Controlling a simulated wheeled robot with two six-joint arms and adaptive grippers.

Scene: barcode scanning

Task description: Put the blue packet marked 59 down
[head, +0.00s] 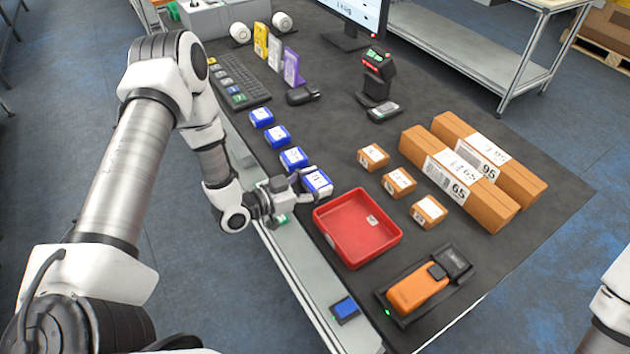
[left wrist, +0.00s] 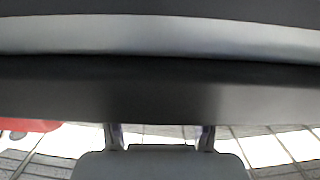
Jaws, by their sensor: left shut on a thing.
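My left gripper (head: 304,186) is shut on the nearest blue packet (head: 318,182), beside the upper left corner of the red tray (head: 336,212). The packet has a white label on top; its number is too small to read. I cannot tell whether it touches the table. In the left wrist view, the two fingers (left wrist: 160,135) stand apart, and the packet cannot be made out between them. My right gripper is out of view.
Several other blue packets (head: 293,158) run in a row toward the keyboard (head: 237,82). Small brown boxes (head: 399,182) and long cartons (head: 458,185) stand right of the tray. An orange handheld device (head: 418,288) lies in front. Dark table (head: 335,120) is clear mid-back.

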